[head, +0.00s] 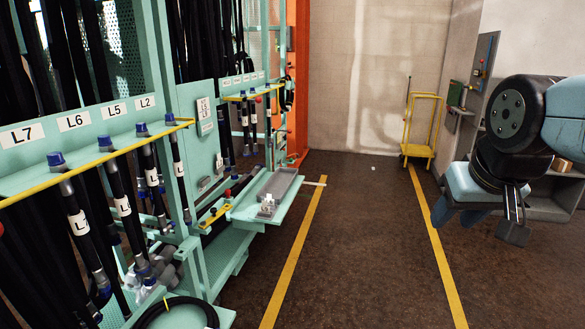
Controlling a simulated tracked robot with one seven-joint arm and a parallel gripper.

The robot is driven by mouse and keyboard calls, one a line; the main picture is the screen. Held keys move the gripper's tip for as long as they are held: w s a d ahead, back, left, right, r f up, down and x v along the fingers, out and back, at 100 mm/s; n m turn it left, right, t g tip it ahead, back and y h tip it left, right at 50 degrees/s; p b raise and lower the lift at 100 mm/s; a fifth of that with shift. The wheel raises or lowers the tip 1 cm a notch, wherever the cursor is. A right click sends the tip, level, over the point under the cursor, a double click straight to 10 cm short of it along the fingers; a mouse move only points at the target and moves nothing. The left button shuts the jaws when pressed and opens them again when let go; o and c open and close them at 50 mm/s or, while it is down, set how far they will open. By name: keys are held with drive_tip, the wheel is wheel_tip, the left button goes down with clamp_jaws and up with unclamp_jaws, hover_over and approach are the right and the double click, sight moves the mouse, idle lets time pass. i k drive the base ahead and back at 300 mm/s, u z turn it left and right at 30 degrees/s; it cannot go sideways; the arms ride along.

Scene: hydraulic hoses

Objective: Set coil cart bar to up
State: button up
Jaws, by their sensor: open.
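A small yellow cart (406,148) stands upright at the back of the aisle, against the far wall. A thin dark upright bar (408,95) shows at its left side. I cannot tell for sure that this is the coil cart, or whether the bar is its movable bar. My gripper (480,220) hangs at the right, in the near part of the view. It is open, points downward and appears empty. It is far in front of the yellow cart and apart from it.
A teal hose rack (107,142) with labelled black hoses and yellow rails fills the left side. A teal shelf with a grey tray (278,185) juts into the aisle. A black hose coil (147,316) lies at the lower left. Dark floor (368,245) between yellow lines is clear.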

sight(258, 100)
drive_tip(key=u, duration=0.25)
drive_tip(key=i, duration=1.1)
drive_tip(key=u, duration=0.45)
drive_tip(key=i, duration=0.1)
drive_tip(key=z, duration=0.1)
drive_tip(key=k, duration=0.6)
drive_tip(key=u, duration=0.3)
drive_tip(key=i, duration=1.6)
drive_tip(key=z, duration=0.15)
